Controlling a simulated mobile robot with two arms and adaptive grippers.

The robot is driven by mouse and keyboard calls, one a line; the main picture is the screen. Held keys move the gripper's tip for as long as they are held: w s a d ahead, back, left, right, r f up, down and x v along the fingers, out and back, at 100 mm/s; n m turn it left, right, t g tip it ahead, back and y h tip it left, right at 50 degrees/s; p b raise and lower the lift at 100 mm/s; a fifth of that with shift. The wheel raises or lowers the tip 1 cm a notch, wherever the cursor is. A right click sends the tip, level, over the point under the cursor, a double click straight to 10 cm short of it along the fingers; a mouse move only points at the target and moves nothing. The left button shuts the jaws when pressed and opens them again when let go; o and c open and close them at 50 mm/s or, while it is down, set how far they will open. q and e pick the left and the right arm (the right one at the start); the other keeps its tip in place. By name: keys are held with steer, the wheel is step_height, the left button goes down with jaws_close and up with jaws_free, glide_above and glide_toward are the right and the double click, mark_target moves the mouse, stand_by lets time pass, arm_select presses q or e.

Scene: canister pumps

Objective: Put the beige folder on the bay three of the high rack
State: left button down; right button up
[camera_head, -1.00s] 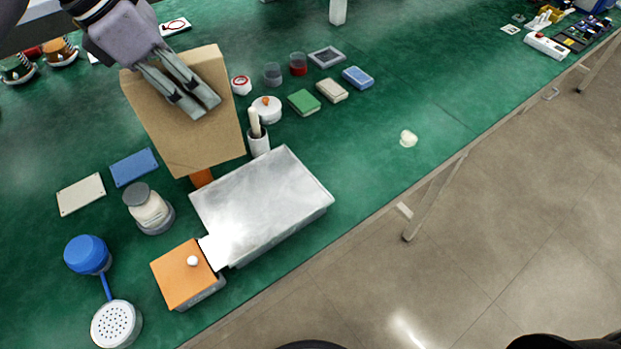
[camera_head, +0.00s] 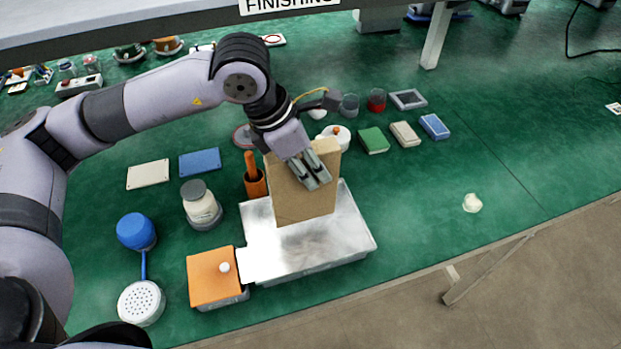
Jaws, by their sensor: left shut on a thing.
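The beige folder (camera_head: 292,199) is a tan, box-like upright piece in the middle of the head camera view. My left gripper (camera_head: 318,183) is shut on its upper part, with the fingers pointing down across its face. My right gripper is not in view.
The metal tray (camera_head: 345,246) lies beside an orange-topped box (camera_head: 207,279). The bench's right side is mostly clear.

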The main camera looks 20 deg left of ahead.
arm_select(q)
steer(key=shift+f+p, duration=0.3)
steer(key=shift+f, duration=2.15)
steer(key=shift+f+b, duration=0.2)
steer(key=shift+b, duration=0.1)
steer(key=c, duration=1.2)
jaws_free()
